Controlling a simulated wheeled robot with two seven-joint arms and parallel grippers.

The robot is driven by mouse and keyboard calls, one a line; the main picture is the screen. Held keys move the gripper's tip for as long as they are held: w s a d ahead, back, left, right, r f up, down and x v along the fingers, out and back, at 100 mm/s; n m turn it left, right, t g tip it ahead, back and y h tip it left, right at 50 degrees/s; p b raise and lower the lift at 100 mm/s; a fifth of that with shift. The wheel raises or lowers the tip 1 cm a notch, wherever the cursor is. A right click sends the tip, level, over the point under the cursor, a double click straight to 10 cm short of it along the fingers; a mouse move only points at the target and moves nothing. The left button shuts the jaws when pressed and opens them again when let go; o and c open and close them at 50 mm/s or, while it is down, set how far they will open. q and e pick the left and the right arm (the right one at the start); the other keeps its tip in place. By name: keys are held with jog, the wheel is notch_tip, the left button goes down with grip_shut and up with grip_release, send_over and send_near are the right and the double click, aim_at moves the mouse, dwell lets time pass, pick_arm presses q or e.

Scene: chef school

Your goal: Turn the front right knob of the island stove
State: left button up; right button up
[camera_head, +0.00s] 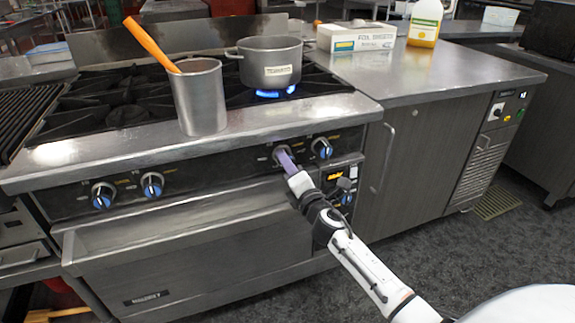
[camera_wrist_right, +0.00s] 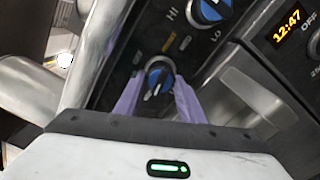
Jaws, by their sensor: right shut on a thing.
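The island stove (camera_head: 150,150) has a row of knobs along its front panel. The rightmost knob (camera_head: 321,148) of the row has a blue cap and is free; it also shows in the wrist view (camera_wrist_right: 209,10) between the marks HI and LO. My right gripper (camera_head: 287,160), with purple fingers, is at the knob just left of it. In the wrist view the fingers are on either side of this knob (camera_wrist_right: 157,76) and shut on it. In the head view the fingers partly hide this knob. My left gripper is out of view.
A pot (camera_head: 270,62) stands over a lit blue flame (camera_head: 275,93). A metal container (camera_head: 200,98) with an orange utensil (camera_head: 150,42) stands near the stove's front edge. A lit display (camera_wrist_right: 287,33) is right of the knobs.

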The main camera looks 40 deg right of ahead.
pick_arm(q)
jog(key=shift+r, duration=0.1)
pick_arm(e)
jog(key=o, duration=1.1)
jog(key=shift+c, duration=0.2)
jog(key=shift+s, duration=0.15)
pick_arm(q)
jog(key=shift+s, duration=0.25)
pick_arm(e)
jog(key=v, duration=1)
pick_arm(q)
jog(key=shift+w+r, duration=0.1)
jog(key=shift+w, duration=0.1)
pick_arm(e)
jog(key=shift+a, duration=0.1)
